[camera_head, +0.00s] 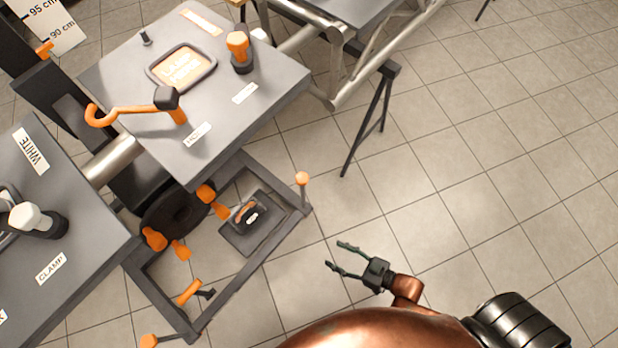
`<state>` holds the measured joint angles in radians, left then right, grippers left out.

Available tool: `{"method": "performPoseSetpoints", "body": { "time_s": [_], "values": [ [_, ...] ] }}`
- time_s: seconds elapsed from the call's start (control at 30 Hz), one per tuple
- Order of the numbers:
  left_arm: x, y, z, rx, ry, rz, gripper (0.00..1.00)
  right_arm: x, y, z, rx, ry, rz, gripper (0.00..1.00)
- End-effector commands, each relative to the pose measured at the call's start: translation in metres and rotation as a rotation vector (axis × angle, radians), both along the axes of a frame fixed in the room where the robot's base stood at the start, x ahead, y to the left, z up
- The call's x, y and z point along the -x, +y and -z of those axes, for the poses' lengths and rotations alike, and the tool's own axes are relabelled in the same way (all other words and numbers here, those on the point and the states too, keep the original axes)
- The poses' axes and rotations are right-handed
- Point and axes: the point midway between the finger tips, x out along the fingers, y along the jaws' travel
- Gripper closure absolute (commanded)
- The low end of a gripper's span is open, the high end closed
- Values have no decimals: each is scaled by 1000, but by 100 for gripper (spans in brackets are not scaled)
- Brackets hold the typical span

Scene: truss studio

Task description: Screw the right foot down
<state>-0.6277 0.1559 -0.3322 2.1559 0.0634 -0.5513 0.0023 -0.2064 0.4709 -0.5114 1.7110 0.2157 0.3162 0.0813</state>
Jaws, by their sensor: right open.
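A dark rectangular base frame (255,258) lies low over the tiled floor. At its right corner stands an upright post with an orange ball knob (303,178), which looks like the right foot. A similar orange knob (149,340) sits at the near left corner, partly cut by the picture edge. Whether the feet touch the floor cannot be told. My right gripper (334,254) is open and empty, below and right of the right knob and clear of the frame, its fingers pointing left. My left gripper is not in view.
A grey panel (105,72) with an orange hook handle (105,115) and an orange-topped knob (238,46) overhangs the frame. Another panel (85,235) stands at left. Several orange knobs (154,238) and a small plate (240,237) sit inside the frame.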

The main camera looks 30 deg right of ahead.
Motion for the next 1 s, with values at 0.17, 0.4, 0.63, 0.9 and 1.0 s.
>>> {"method": "performPoseSetpoints", "body": {
  "time_s": [0.17, 0.4, 0.63, 0.9, 1.0],
  "values": [
    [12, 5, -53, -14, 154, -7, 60, -111, -21, -78, -13, -212, -93, 49],
    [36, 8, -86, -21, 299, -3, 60, -188, -48, -142, -14, -353, -134, 49],
    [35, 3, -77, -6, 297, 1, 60, -211, -42, -148, -16, -372, -138, 49],
    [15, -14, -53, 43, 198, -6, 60, -244, -17, -146, -15, -369, -137, 49],
    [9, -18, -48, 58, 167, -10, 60, -253, -10, -147, -16, -370, -137, 49]
  ]
}}
